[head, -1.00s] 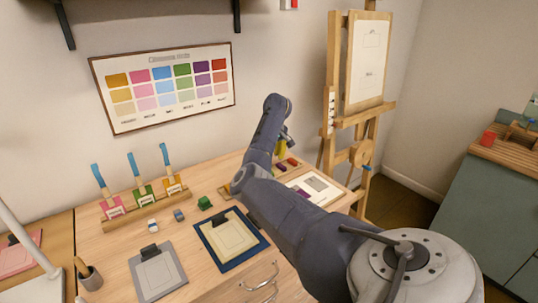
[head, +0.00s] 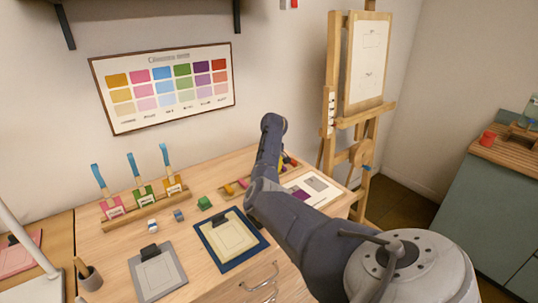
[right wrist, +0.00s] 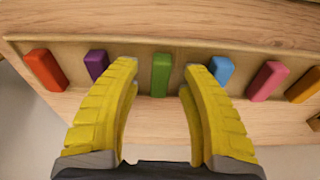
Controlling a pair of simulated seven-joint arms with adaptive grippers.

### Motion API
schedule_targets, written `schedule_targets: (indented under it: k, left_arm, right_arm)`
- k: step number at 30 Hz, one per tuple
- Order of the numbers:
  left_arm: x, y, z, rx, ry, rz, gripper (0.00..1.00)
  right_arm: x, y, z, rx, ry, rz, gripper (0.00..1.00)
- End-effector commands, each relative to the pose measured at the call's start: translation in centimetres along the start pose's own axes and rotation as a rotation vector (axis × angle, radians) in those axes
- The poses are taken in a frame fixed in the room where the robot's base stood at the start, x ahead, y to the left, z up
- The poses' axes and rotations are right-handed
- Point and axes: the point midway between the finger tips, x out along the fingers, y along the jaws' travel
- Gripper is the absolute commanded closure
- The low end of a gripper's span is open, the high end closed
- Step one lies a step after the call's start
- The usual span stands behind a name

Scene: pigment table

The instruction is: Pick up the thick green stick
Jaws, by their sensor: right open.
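In the right wrist view the thick green stick (right wrist: 161,76) lies in a shallow wooden tray (right wrist: 225,53), among several other coloured sticks. My right gripper (right wrist: 160,68) is open, with one yellow fingertip on each side of the green stick and a gap on both sides. Its fingertips appear near the purple stick (right wrist: 96,65) and the blue stick (right wrist: 220,71). How high they are above the tray I cannot tell. In the head view my right arm hides the green stick and most of the gripper. My left gripper is not in view.
A red-orange stick (right wrist: 45,69), a pink stick (right wrist: 268,81) and an orange stick (right wrist: 303,85) share the tray.

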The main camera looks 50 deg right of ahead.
Motion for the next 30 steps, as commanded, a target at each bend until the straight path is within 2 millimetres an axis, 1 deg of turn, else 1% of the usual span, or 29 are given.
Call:
schedule_targets:
  k: [6, 15, 17, 18, 30]
  left_arm:
    - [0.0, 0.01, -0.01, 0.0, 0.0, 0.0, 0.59]
    - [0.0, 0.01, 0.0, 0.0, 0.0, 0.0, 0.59]
    - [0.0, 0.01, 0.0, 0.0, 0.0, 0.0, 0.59]
    - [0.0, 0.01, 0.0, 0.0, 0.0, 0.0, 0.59]
    - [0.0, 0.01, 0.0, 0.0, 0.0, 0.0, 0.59]
  right_arm:
    - [-0.01, 0.01, 0.0, 0.0, 0.0, 0.0, 0.56]
    - [-0.02, 0.01, 0.0, 0.0, 0.0, 0.0, 0.91]
    - [-0.03, 0.0, -0.01, 0.0, 0.0, 0.0, 0.98]
    - [-0.03, 0.0, 0.0, 0.0, 0.0, 0.0, 1.0]
    - [-0.12, -0.01, -0.03, 0.0, 0.0, 0.0, 1.0]
